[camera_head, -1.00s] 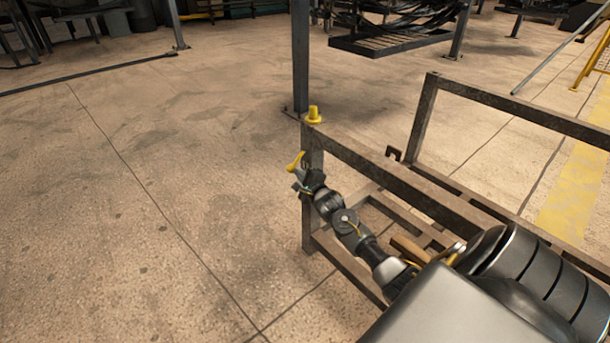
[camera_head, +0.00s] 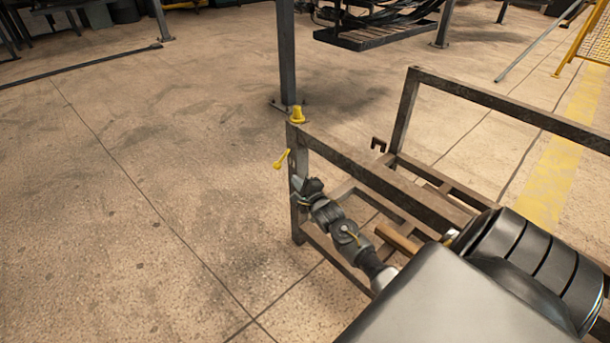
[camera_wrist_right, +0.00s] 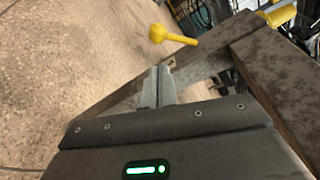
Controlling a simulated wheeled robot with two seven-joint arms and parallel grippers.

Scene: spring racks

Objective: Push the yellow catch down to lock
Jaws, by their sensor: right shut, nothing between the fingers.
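The yellow catch (camera_head: 282,159) is a short lever with a rounded knob, on the near corner post of a brown metal rack frame (camera_head: 380,176). In the head view its knob end points down and to the left. In the right wrist view the catch (camera_wrist_right: 174,35) shows just beyond the fingertips, apart from them. My right gripper (camera_head: 299,184) is below the catch, close to the post. Its fingers (camera_wrist_right: 160,78) are shut and empty in the right wrist view. My left gripper is out of view.
A yellow cap (camera_head: 297,115) sits on top of the same corner post. A dark upright pillar (camera_head: 287,50) stands behind it. A rack bar runs close along the right of my arm.

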